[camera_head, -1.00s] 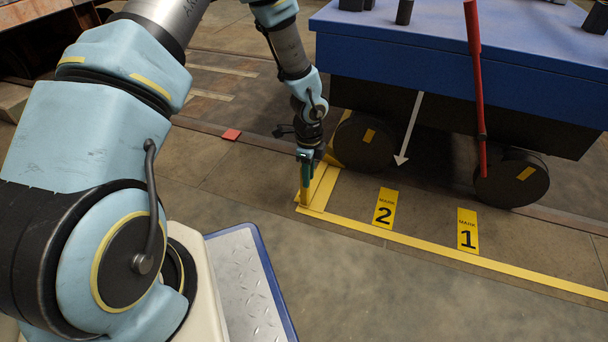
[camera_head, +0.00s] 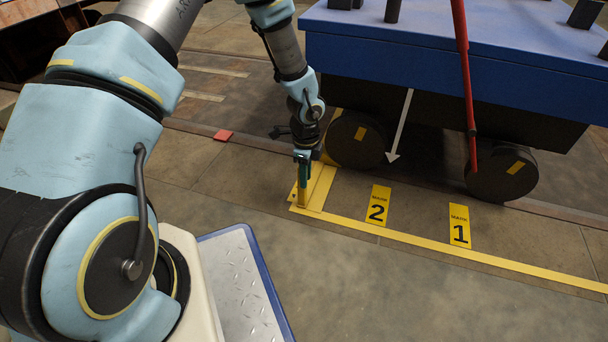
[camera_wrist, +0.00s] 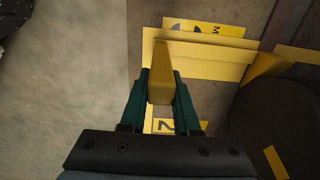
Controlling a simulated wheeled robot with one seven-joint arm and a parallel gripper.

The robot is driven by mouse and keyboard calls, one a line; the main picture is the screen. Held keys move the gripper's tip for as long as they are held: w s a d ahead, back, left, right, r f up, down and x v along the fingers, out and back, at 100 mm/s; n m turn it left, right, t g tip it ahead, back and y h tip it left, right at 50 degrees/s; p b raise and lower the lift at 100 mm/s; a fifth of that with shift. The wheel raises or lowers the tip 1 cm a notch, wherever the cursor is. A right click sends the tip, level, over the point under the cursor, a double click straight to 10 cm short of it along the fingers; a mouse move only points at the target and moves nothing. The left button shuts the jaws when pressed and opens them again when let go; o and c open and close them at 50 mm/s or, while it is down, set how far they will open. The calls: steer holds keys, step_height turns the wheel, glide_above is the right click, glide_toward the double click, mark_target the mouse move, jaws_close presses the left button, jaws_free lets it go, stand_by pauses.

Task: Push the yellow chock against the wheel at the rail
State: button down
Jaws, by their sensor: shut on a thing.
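The yellow chock (camera_head: 317,190) lies on the floor to the left of the wagon's left wheel (camera_head: 345,142). My gripper (camera_head: 303,165) points down and is shut on a yellow upright bar, apparently the chock's handle. In the wrist view this bar (camera_wrist: 160,78) stands between the two green fingers, with a wide yellow plate (camera_wrist: 215,70) beyond it. The dark wheel (camera_wrist: 275,115) is at the right there, close to yellow parts. I cannot tell whether the chock touches the wheel, since my gripper and wrist hide part of the space between.
A blue wagon (camera_head: 440,60) stands at the back right, with a red pole (camera_head: 464,80) and a right wheel (camera_head: 500,178). A yellow floor line (camera_head: 430,246) and cards marked 2 (camera_head: 377,206) and 1 (camera_head: 459,226) lie in front. The front floor is clear.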

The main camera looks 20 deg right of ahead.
steer(key=shift+s+d, duration=0.2)
steer(key=shift+d, duration=0.15)
steer(key=c, duration=1)
jaws_free()
steer(key=o, duration=0.4)
steer(key=shift+o, duration=0.2)
steer(key=shift+a, duration=0.15)
step_height(320, 180, up, 19)
steer(key=p, duration=1.4)
steer(key=shift+f, duration=0.1)
